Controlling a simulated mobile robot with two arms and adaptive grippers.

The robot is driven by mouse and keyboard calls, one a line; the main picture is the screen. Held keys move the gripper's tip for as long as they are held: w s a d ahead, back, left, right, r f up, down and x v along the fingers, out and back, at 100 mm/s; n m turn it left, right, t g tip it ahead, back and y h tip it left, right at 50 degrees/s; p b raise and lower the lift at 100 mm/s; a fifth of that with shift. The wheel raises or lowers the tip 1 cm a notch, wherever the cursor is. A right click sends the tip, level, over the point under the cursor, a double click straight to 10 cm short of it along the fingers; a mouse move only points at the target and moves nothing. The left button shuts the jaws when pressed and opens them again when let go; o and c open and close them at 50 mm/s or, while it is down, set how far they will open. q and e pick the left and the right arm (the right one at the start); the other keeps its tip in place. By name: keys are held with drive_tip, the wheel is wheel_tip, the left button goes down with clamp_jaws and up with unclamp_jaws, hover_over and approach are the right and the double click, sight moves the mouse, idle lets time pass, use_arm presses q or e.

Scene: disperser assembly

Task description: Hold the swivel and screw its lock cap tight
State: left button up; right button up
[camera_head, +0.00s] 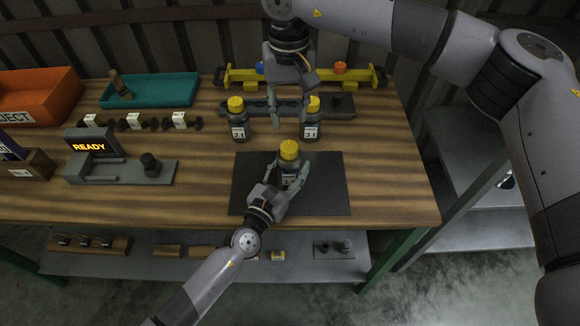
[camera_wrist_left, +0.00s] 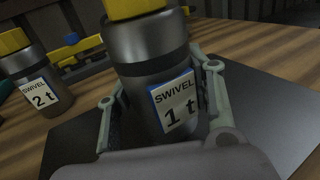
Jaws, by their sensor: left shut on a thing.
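The held swivel (camera_head: 290,170) is a dark grey cylinder with a white label that reads "SWIVEL 1 t" in the left wrist view (camera_wrist_left: 150,75). A yellow lock cap (camera_head: 289,149) sits upright on its top; how tightly cannot be told. My left gripper (camera_head: 290,180) is shut around the swivel's body over the black mat, with one finger on each side. My right gripper (camera_head: 290,120) points down with its fingers apart and empty, behind the cap in the picture, between two other swivels.
Swivels marked 2 t (camera_head: 238,122) and 3 t (camera_head: 312,124), both yellow-capped, stand behind the black mat (camera_head: 330,185). A yellow rack (camera_head: 300,77) is at the back. A grey "READY" station (camera_head: 120,170), teal tray (camera_head: 150,90) and orange bin (camera_head: 40,97) are left.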

use_arm(q)
clamp_jaws()
drive_tip(key=shift+o, duration=2.1)
unclamp_jaws()
drive_tip(key=c, duration=1)
drive_tip(key=shift+c, duration=0.2)
